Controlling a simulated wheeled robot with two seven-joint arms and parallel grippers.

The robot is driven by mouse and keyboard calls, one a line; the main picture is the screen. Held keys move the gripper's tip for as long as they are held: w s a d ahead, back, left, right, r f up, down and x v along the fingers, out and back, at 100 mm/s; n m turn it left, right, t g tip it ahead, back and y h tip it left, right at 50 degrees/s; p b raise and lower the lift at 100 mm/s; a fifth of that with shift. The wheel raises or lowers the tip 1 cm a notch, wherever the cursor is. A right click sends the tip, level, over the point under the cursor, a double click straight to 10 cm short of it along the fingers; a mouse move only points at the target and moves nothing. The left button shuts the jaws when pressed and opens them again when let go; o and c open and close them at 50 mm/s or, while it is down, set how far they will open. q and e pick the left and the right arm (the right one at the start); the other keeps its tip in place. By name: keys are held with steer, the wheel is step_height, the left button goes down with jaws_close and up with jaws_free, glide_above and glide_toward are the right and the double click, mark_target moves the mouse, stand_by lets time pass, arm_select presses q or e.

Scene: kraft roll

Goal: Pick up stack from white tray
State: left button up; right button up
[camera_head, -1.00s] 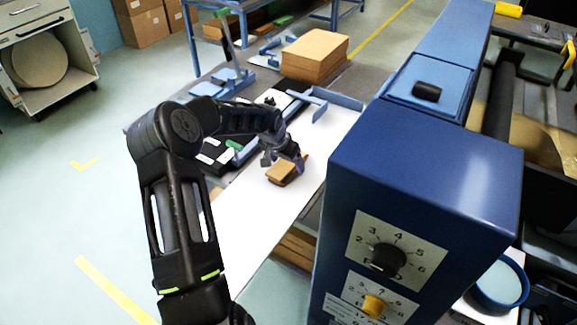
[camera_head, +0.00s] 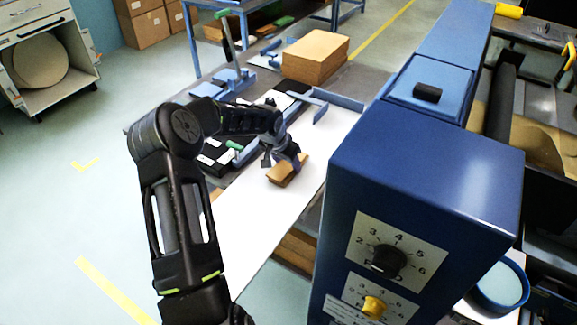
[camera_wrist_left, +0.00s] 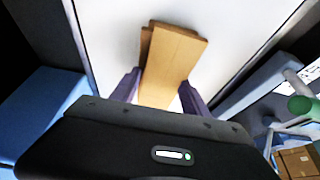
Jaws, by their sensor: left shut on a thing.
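A small stack of brown kraft pieces (camera_head: 288,170) is at the white tray (camera_head: 262,205). In the left wrist view the stack (camera_wrist_left: 170,62) shows as two or more layers slightly out of line, over the white surface (camera_wrist_left: 115,35). I cannot tell whether the stack touches the tray. My right gripper is not in view.
A blue machine (camera_head: 425,180) with dials stands close on the right. A larger brown stack (camera_head: 315,56) lies behind the tray. Blue clamp-like tools (camera_head: 222,85) and a blue rail (camera_head: 338,100) are near the tray's far end. Open floor lies left.

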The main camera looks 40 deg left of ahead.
mark_target(287, 165)
arm_select(q)
step_height(287, 165, up, 10)
steer(key=b, duration=0.1)
steer(key=shift+b, duration=0.4)
steer(key=shift+d, duration=0.1)
stand_by(0.4)
